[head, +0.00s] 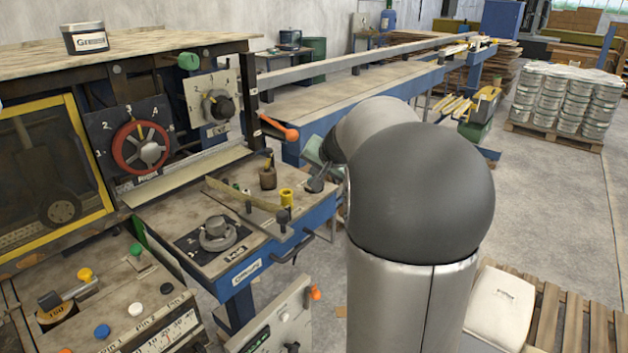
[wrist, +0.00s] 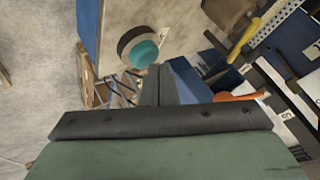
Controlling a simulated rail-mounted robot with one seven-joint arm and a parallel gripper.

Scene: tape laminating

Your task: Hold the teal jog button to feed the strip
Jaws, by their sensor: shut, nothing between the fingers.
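The teal jog button (wrist: 145,54) shows in the wrist view as a round teal cap inside a dark ring, on a worn beige panel (wrist: 165,22). My gripper (wrist: 155,72) is shut and empty. Its dark fingers point at the button, and their tips appear at the lower right edge of the cap in the picture. I cannot tell whether they touch it. In the head view, my arm covers much of the area past the console's right end, and I cannot make out the teal button there.
A round grey knob (head: 217,234) sits on the blue-edged table. A pallet of cans (head: 568,98) stands at the far right.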

